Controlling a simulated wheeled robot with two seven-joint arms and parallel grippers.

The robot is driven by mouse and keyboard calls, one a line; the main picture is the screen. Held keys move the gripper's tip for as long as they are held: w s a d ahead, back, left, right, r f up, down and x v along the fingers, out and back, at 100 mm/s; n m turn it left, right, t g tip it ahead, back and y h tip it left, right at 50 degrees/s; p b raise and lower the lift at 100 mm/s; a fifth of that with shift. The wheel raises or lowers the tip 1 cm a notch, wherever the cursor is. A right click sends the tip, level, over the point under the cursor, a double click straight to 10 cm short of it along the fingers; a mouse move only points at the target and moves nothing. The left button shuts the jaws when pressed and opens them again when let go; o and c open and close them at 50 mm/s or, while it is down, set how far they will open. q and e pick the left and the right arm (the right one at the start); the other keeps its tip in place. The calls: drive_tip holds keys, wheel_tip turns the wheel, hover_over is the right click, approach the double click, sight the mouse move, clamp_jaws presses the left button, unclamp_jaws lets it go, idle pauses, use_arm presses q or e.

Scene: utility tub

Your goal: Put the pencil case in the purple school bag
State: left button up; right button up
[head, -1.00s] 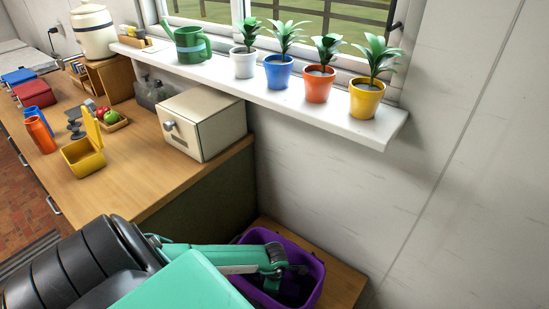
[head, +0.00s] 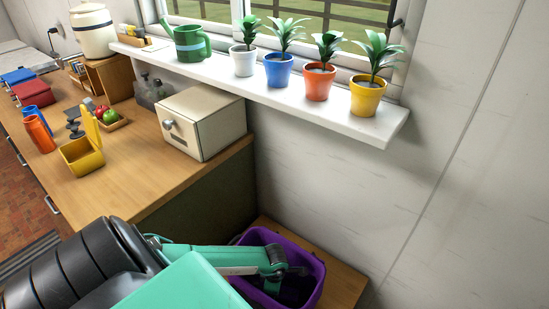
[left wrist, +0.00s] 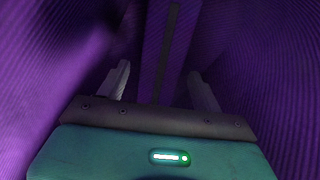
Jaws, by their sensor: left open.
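The purple school bag (head: 312,262) stands open at the lower middle of the head view. My left arm reaches over it and the gripper is down inside, its fingers hidden there. In the left wrist view, my left gripper (left wrist: 162,85) is open, with ribbed purple bag walls (left wrist: 250,55) on both sides. A narrow smooth purple shape with a dark strip (left wrist: 155,50) stands between and beyond the fingers. It may be the pencil case, but I cannot be sure, nor tell whether the fingers touch it. My right gripper is not in view.
The bag stands on a low wooden surface (head: 345,285) against the wall. A wooden counter (head: 135,165) at left holds a cream box (head: 203,123) and an open yellow box (head: 83,155). A white windowsill (head: 330,112) with several potted plants juts out above.

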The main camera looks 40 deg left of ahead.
use_arm(q)
drive_tip(key=shift+r, duration=0.35)
wheel_tip(320, 180, up, 2)
drive_tip(key=shift+r+p, duration=0.15)
drive_tip(key=shift+p, duration=0.3)
wheel_tip(320, 180, up, 10)
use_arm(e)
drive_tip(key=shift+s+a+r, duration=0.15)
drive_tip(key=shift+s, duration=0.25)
